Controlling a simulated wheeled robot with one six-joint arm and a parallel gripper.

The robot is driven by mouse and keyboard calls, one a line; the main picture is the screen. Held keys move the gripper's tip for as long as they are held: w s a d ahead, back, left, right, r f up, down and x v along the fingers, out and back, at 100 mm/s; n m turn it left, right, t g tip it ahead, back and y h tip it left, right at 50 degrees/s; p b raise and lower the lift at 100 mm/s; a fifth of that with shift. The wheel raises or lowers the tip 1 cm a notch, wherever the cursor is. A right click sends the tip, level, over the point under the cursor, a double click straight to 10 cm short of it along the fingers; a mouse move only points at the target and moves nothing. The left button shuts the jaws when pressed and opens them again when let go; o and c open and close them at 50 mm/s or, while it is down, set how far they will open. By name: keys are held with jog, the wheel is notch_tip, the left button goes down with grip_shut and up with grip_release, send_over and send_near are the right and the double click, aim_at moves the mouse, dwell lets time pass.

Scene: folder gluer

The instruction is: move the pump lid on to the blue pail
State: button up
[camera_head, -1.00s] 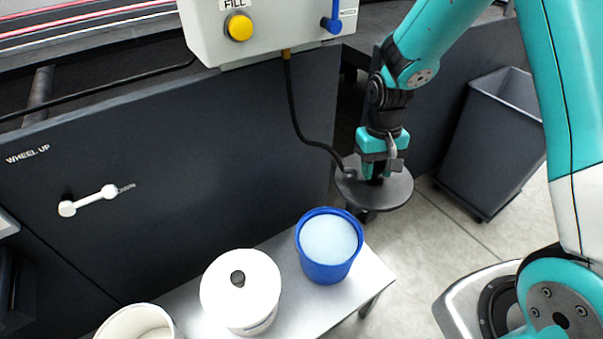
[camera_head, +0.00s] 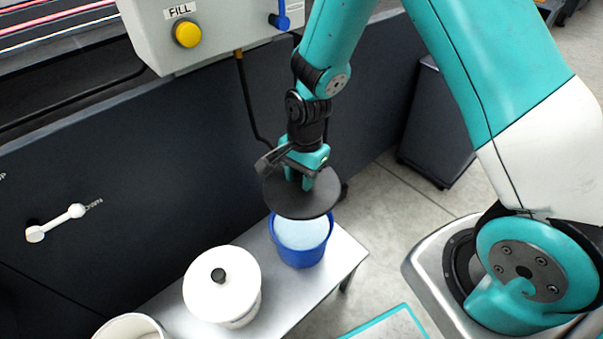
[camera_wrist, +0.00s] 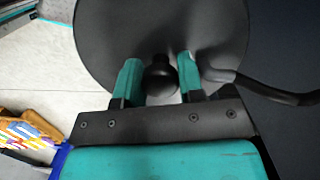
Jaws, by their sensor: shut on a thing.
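The pump lid (camera_head: 305,203) is a dark grey disc with a black knob, held by my gripper (camera_head: 298,180). In the wrist view the two teal fingers (camera_wrist: 160,80) stand on either side of the knob, over the lid (camera_wrist: 110,35). The blue pail (camera_head: 300,256) stands on the bench, with pale liquid inside. In the head view the lid is above the pail and covers its far rim from sight. The lid looks slightly tilted and apart from the pail, though the gap is hard to judge.
A white tub with a black-knobbed lid (camera_head: 222,298) stands left of the pail on the metal bench (camera_head: 335,258). An open white tub (camera_head: 130,328) is further left. The fill box (camera_head: 205,30) hangs behind. A black hose (camera_wrist: 275,92) joins the lid.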

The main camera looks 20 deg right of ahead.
notch_tip(320, 180, down, 13)
jog(key=b, duration=1.2)
jog(key=shift+r, duration=0.15)
jog(key=shift+f, duration=0.65)
jog(key=o, duration=1.2)
jog(key=r+p, duration=0.1)
jog(key=r, duration=0.4)
jog(key=d+r+p, duration=0.1)
jog(key=r+p, duration=0.1)
jog(key=r, duration=0.4)
jog(key=w+d+r+p, duration=0.1)
jog(key=r+p, duration=0.1)
jog(key=r, duration=0.4)
jog(key=shift+r, duration=0.15)
